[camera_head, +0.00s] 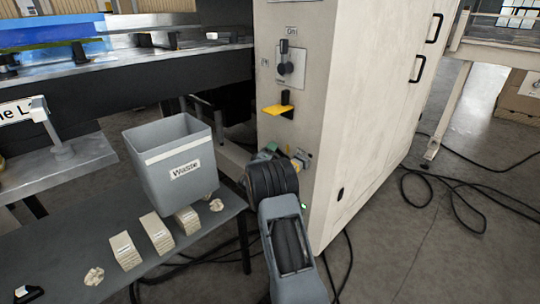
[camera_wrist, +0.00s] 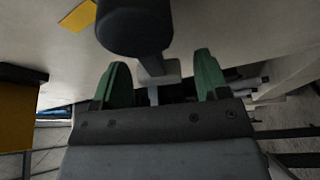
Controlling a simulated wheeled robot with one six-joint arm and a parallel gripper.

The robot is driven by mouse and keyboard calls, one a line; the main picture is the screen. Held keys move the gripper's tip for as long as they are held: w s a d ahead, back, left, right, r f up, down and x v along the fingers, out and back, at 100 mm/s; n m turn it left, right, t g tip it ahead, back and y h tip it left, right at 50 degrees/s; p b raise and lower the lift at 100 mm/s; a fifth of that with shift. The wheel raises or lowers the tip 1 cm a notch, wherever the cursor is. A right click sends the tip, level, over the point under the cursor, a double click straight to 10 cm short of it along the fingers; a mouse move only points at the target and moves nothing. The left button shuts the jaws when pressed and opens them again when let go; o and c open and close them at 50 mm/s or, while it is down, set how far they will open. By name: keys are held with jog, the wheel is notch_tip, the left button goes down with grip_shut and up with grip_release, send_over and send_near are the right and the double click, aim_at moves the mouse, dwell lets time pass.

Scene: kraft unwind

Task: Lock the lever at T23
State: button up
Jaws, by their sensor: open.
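My gripper (camera_head: 279,156) is in front of the cream cabinet's lower face in the head view, beside a small label (camera_head: 305,156) too small to read. In the wrist view my gripper (camera_wrist: 162,80) is open, with green fingertips apart. A lever with a thick dark knob (camera_wrist: 135,27) and a pale grey stem (camera_wrist: 158,73) stands in front of it. The stem appears between the fingertips, with no clear contact. In the head view my wrist hides this lever, and I cannot read a T23 mark.
A yellow bracket (camera_head: 279,110) juts from the cabinet (camera_head: 365,110) above my gripper, below a dark switch handle (camera_head: 285,68). A grey waste bin (camera_head: 180,185) stands left on a dark bench (camera_head: 205,240) with several pale blocks. Black cables (camera_head: 455,190) lie on the right floor.

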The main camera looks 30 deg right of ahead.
grip_shut()
jog(key=shift+w+a, duration=0.15)
dwell(0.6)
